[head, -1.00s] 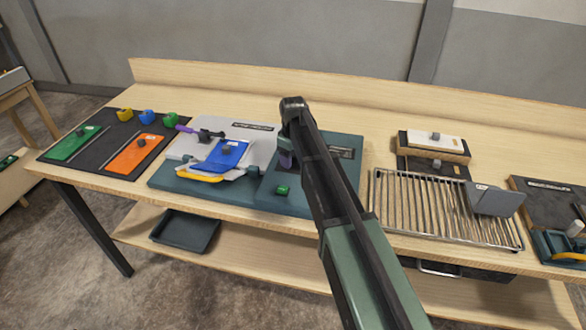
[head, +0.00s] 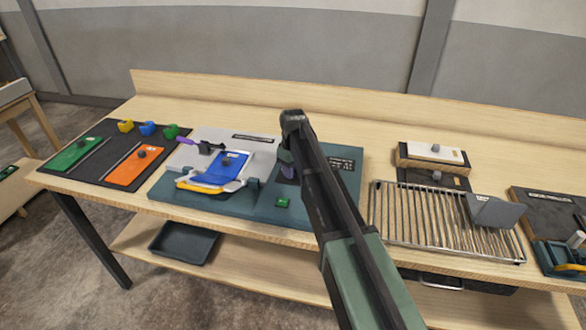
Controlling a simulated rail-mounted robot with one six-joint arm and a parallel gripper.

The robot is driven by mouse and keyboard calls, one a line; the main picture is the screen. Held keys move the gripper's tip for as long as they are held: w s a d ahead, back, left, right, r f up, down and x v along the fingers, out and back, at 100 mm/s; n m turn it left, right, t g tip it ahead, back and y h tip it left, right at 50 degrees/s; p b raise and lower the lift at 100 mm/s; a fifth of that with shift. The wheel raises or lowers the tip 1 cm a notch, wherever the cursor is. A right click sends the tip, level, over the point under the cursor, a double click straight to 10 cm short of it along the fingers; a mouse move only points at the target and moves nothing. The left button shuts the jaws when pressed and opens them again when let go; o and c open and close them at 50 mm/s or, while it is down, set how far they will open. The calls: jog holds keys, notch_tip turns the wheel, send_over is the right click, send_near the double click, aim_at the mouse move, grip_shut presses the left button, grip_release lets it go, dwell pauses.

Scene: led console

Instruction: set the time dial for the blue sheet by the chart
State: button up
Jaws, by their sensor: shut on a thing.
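The blue sheet (head: 228,165) lies on the light plate (head: 213,146) of the teal console (head: 216,208), with a white-and-yellow edge (head: 200,188) in front of it. The console's right part carries a dark dial panel, a green button (head: 283,202) and a small dark chart (head: 342,163) with fine print too small to read. My gripper (head: 287,168) is over the dial panel, mostly hidden behind my arm, and shut on the time dial. The dial itself and its setting are hidden.
A dark mat (head: 75,180) at the left holds a green sheet (head: 73,153) and an orange sheet (head: 133,166). A wire rack (head: 447,228) and a wooden block (head: 432,161) stand to the right. Bare tabletop lies behind the console.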

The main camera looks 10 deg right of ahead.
jog(key=m, duration=0.3)
jog(key=shift+m, duration=2.4)
jog(key=o, duration=0.9)
jog(key=shift+r, duration=0.1)
notch_tip(320, 180, up, 10)
jog(key=p, duration=1)
jog(key=shift+r+p, duration=0.25)
jog(key=shift+p, duration=0.1)
